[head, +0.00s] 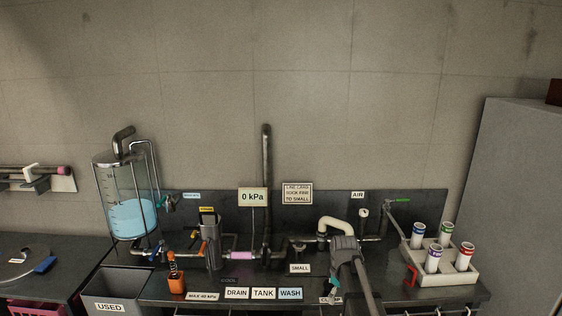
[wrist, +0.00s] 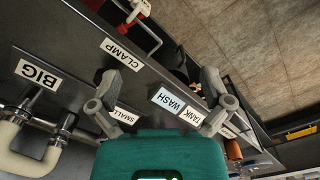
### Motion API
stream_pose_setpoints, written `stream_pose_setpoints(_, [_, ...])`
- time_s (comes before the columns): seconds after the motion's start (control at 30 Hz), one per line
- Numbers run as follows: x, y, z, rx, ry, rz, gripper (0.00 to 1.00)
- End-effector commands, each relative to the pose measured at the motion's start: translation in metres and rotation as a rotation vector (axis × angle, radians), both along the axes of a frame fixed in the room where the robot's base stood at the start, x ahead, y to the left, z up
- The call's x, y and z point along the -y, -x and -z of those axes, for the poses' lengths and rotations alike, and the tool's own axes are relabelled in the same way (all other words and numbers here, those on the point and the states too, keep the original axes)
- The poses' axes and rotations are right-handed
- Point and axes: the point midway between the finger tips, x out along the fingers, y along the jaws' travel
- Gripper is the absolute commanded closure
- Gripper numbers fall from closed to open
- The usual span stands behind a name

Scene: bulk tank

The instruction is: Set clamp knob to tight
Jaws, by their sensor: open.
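The sign "CLAMP" (wrist: 122,54) is on the dark bench front in the wrist view, upside down. It also shows small and partly covered by my arm in the head view (head: 331,300). A white and red fitting (wrist: 138,14) sits near that sign at the top of the wrist view; I cannot tell whether it is the clamp knob, nor read its setting. My gripper (wrist: 158,88) is open, its two fingers spread apart with nothing between them. The signs "WASH" and "TANK" show beyond the gap. No clamp knob is clearly visible in the head view.
A glass tank (head: 125,205) of blue liquid stands at left on the bench. Pipes and valves run along the back. A tray (head: 462,277) with several capped containers stands at right. A grey bin (head: 113,288) marked "USED" is front left.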

Motion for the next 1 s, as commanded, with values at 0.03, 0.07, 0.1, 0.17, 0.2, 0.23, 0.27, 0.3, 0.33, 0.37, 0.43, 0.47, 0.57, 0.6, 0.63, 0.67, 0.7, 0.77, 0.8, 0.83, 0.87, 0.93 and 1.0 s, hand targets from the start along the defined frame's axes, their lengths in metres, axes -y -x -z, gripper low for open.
stream_pose_setpoints(0.03, [0.0, 0.0, 0.0, 0.0, 0.0, 0.0, 0.01])
stream_pose_setpoints(0.07, [0.0, 0.0, 0.0, 0.0, 0.0, 0.0, 0.01])
stream_pose_setpoints(0.1, [0.0, 0.001, 0.0, 0.0, 0.0, 0.001, 0.01])
stream_pose_setpoints(0.17, [-0.001, 0.006, 0.0, 0.0, 0.0, 0.022, 0.01])
stream_pose_setpoints(0.2, [-0.001, 0.009, 0.0, 0.0, 0.0, 0.033, 0.01])
stream_pose_setpoints(0.23, [-0.001, 0.01, 0.0, 0.0, 0.0, 0.042, 0.01])
stream_pose_setpoints(0.27, [-0.002, 0.012, 0.0, 0.0, 0.0, 0.052, 0.01])
stream_pose_setpoints(0.3, [-0.002, 0.015, 0.0, 0.0, 0.0, 0.065, 0.01])
stream_pose_setpoints(0.33, [-0.002, 0.017, 0.0, 0.0, 0.0, 0.076, 0.01])
stream_pose_setpoints(0.37, [-0.002, 0.02, 0.0, 0.0, 0.0, 0.088, 0.01])
stream_pose_setpoints(0.43, [-0.003, 0.025, 0.0, 0.0, 0.0, 0.114, 0.01])
stream_pose_setpoints(0.47, [-0.003, 0.028, 0.0, 0.0, 0.0, 0.129, 0.01])
stream_pose_setpoints(0.57, [-0.004, 0.039, 0.001, 0.0, 0.0, 0.181, 0.01])
stream_pose_setpoints(0.6, [-0.005, 0.044, 0.001, 0.0, 0.0, 0.206, 0.01])
stream_pose_setpoints(0.63, [-0.005, 0.047, 0.001, 0.0, 0.0, 0.223, 0.01])
stream_pose_setpoints(0.67, [-0.006, 0.052, 0.001, 0.0, 0.0, 0.244, 0.01])
stream_pose_setpoints(0.7, [-0.006, 0.058, 0.001, 0.0, 0.0, 0.273, 0.01])
stream_pose_setpoints(0.77, [-0.007, 0.068, 0.001, 0.0, 0.0, 0.321, 0.01])
stream_pose_setpoints(0.8, [-0.007, 0.075, 0.001, 0.0, 0.0, 0.358, 0.01])
stream_pose_setpoints(0.83, [-0.008, 0.082, 0.002, 0.0, 0.0, 0.389, 0.01])
stream_pose_setpoints(0.87, [-0.008, 0.089, 0.002, 0.0, 0.0, 0.424, 0.01])
stream_pose_setpoints(0.93, [-0.01, 0.107, 0.002, -0.001, 0.001, 0.511, 0.01])
stream_pose_setpoints(1.0, [-0.011, 0.124, 0.002, -0.001, 0.001, 0.599, 0.01])
